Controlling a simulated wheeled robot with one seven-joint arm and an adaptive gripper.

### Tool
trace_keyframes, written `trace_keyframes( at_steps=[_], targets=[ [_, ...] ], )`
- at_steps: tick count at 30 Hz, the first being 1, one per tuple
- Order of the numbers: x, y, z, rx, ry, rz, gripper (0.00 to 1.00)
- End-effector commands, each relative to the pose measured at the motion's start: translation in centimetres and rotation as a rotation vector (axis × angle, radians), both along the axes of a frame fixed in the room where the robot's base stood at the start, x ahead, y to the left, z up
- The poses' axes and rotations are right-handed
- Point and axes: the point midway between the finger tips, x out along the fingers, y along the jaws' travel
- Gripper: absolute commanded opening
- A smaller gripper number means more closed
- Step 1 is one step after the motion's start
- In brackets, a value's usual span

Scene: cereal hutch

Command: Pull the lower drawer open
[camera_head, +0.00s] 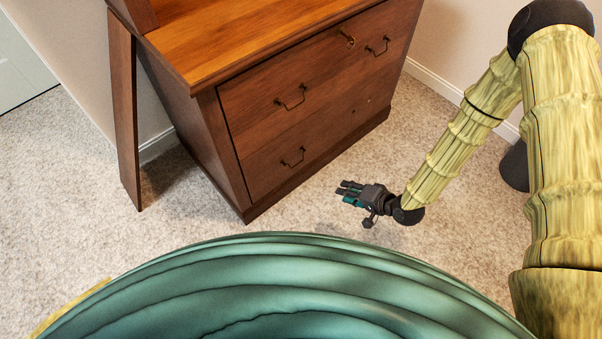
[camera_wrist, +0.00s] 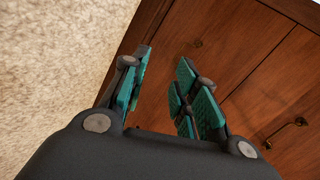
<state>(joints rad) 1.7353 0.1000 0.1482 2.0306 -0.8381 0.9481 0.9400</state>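The lower drawer (camera_head: 320,138) is a brown wooden front, flush and closed, low in the cabinet. Its left side has a dark bail handle (camera_head: 293,157). Its right side shows only small dark spots (camera_head: 360,105), too small to identify. My gripper (camera_head: 346,192) is over the carpet in front of the cabinet, apart from it, pointing left. In the wrist view my gripper (camera_wrist: 165,62) is open and empty, its teal-padded fingers spread before the wood. That view also shows a small dark spot (camera_wrist: 197,43) between a seam and the cabinet's edge, and a handle (camera_wrist: 285,130) beyond the seam.
The upper drawer (camera_head: 325,70) is closed, with two bail handles and a brass lock (camera_head: 347,38). A wooden side panel (camera_head: 125,110) stands left of the cabinet. Carpet (camera_head: 300,205) in front is clear. A wall with white baseboard (camera_head: 440,85) lies behind on the right.

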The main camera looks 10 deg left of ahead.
Motion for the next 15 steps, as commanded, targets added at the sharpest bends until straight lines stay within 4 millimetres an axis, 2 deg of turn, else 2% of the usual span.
trace_keyframes(
  at_steps=[1, 15],
  targets=[
    [1.0, 0.7, -1.7, 0.036, -0.008, 0.002, 0.29],
    [7.4, 6.0, -6.1, 0.362, 0.01, 0.077, 0.29]
  ],
)
